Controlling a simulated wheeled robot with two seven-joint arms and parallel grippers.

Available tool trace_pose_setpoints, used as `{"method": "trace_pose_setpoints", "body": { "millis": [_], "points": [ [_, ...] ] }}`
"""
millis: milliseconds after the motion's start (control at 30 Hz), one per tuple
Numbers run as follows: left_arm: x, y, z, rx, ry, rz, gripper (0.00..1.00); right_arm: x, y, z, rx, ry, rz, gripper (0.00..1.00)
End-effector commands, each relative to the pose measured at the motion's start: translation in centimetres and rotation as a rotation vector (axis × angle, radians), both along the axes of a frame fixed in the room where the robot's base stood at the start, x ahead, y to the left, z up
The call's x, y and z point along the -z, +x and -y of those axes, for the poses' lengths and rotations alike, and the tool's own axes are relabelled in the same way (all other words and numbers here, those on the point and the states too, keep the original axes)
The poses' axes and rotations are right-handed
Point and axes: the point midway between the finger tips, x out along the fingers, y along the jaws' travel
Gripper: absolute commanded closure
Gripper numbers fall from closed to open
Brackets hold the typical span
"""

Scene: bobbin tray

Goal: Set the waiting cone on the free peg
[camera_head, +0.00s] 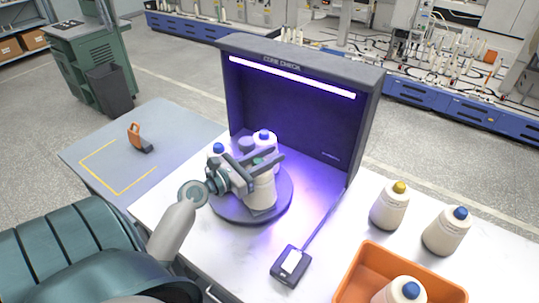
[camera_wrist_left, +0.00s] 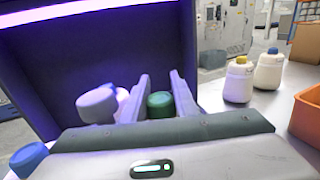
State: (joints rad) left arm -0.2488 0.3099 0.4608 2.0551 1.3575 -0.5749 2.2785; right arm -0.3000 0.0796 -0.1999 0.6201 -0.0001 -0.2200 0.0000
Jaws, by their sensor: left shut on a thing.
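My left gripper (camera_head: 268,163) is shut on a cream cone with a green tip (camera_head: 261,192). The green tip (camera_wrist_left: 160,104) shows between the two fingers in the left wrist view. The cone is upright over the front of the dark round turntable (camera_head: 226,207); I cannot tell whether its base touches. Two blue-tipped cones stand behind, one at the left (camera_head: 218,148) and one at the back (camera_head: 265,136). Between them is a greyish round-topped piece (camera_head: 246,144), perhaps a peg; the arm and gripper partly hide this area. My right gripper is not in view.
A dark lit booth (camera_head: 300,112) walls the turntable at the back and right. At the right stand a yellow-tipped cone (camera_head: 389,207) and a blue-tipped cone (camera_head: 447,232), beside an orange bin (camera_head: 350,278) holding another cone. A small dark device (camera_head: 291,264) lies in front.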

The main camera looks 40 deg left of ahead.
Motion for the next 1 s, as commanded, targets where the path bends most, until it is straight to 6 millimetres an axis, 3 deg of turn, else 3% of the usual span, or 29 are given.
{"method": "trace_pose_setpoints", "body": {
  "millis": [1000],
  "points": [
    [0.59,0.01,0.0,0.0,0.0,0.002,1.0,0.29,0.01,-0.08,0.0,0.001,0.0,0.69]
  ]
}}
